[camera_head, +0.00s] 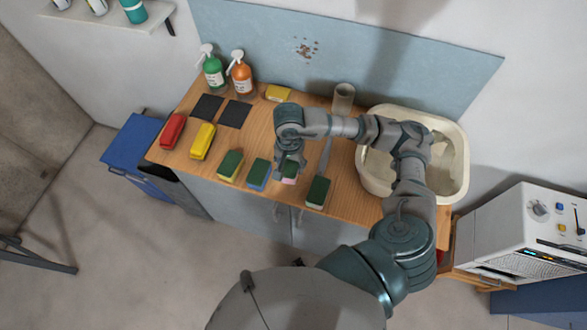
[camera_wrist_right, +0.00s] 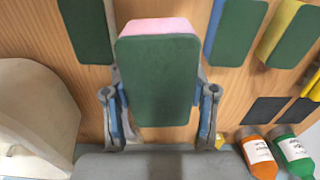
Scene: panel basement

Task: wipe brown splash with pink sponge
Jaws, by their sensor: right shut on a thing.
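The brown splash (camera_head: 306,48) is a cluster of small spots on the blue wall panel behind the counter. My right gripper (camera_head: 290,167) reaches down over the wooden counter and is shut on the pink sponge (camera_head: 289,178). In the right wrist view the pink sponge (camera_wrist_right: 158,75) sits between the two fingers, its dark green face toward the camera and its pink side showing at the far end. I cannot tell whether it is clear of the counter. My left gripper is not in view.
A yellow-green sponge (camera_head: 230,165), a blue-green sponge (camera_head: 259,174) and another green-topped sponge (camera_head: 318,192) flank the gripper. Green (camera_head: 213,72) and orange (camera_head: 241,77) bottles stand at the back left. A grey cup (camera_head: 343,97) and white basin (camera_head: 455,128) are on the right.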

